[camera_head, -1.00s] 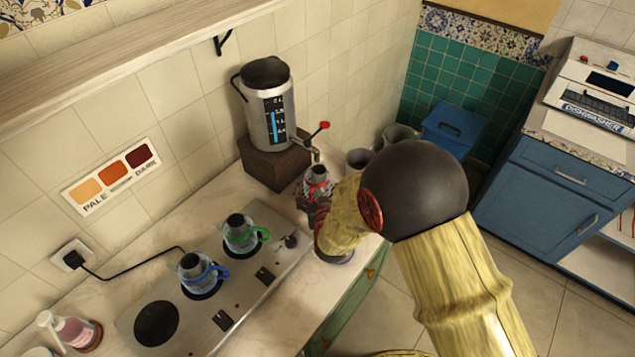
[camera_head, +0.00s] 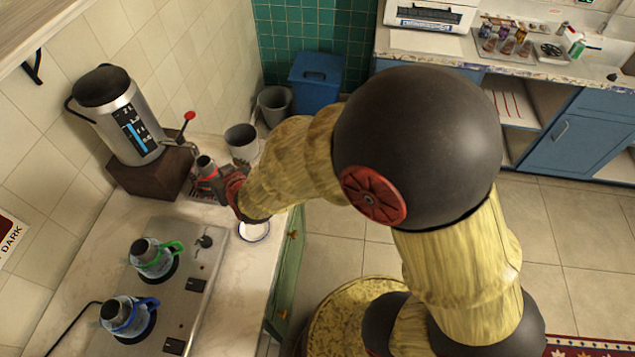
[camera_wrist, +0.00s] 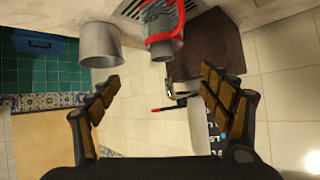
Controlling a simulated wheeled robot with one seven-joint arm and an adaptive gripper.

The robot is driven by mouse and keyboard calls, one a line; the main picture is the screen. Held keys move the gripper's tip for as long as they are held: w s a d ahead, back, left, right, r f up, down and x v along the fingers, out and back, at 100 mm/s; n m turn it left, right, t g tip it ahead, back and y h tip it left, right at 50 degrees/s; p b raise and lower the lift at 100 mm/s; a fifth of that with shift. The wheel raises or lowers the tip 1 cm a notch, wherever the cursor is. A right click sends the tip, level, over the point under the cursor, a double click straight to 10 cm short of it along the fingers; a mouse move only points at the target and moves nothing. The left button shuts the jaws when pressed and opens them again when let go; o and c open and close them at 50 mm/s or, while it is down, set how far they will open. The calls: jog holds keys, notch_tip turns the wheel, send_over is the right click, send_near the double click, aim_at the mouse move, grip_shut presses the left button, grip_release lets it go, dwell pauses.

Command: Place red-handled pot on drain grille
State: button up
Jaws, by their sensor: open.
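The red-handled pot (camera_head: 206,168) stands in front of the samovar block, under the tap, and my gripper partly hides it in the head view. In the wrist view the pot (camera_wrist: 162,30) shows with its red handle, at the top of the picture. The slotted drain grille (camera_wrist: 130,8) shows beside and beneath it; the pot appears to rest on it, though its base is partly hidden. My gripper (camera_wrist: 158,82) is open, with nothing between its fingers. In the head view my gripper (camera_head: 230,187) is close beside the pot, on its right.
The samovar (camera_head: 120,115) stands on a brown block (camera_head: 150,175), its red-tipped tap lever sticking out. A grey cup (camera_head: 241,140) is right behind the pot. A white saucer (camera_head: 254,231) lies near the counter edge. Green-handled (camera_head: 152,258) and blue-handled (camera_head: 125,315) pots stand on the stove.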

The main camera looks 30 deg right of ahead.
jog(key=s+d+r+g, duration=0.3)
jog(key=s+d+r, duration=0.6)
jog(key=r, duration=0.4)
jog(key=s+d+r+g+h, duration=0.1)
jog(key=s+d+r, duration=0.1)
jog(key=s, duration=0.7)
jog(key=s+d+r+m+g+h, duration=0.1)
jog(key=s+d+r, duration=0.1)
jog(key=s+d, duration=0.3)
jog(key=s, duration=0.4)
jog(key=shift+d+g, duration=0.15)
jog(key=shift+g, duration=0.25)
